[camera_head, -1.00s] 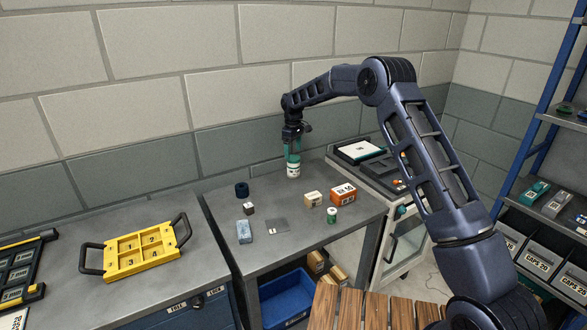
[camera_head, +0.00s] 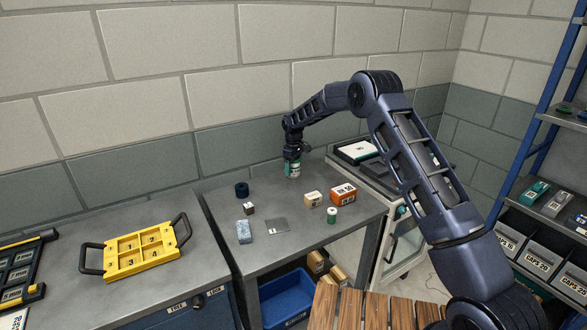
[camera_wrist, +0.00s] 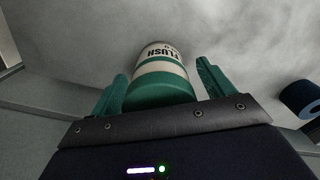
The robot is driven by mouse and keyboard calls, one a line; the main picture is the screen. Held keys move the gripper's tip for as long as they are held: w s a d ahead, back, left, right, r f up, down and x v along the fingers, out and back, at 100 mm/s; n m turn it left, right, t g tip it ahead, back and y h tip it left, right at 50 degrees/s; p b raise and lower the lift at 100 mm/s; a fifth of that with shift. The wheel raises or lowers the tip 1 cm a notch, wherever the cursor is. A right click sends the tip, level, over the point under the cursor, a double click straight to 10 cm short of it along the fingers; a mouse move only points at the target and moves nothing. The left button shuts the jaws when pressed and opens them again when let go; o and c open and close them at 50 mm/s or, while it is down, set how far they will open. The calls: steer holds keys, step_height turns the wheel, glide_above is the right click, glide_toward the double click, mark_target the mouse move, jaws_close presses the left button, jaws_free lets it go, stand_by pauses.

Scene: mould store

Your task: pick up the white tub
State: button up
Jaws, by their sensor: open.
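The white tub (camera_head: 293,174) stands upright near the back of the grey workbench, close to the wall. In the wrist view the tub (camera_wrist: 158,52) is white with green bands and reads "FLUSH" upside down. My gripper (camera_head: 292,160) is right above it, pointing down. In the wrist view my open gripper (camera_wrist: 162,72) has one green finger on each side of the tub, with a visible gap at the right finger. The far part of the tub is hidden from the head camera by the gripper.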

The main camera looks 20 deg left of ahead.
steer(key=c, duration=1.5)
steer(key=shift+r, duration=0.15)
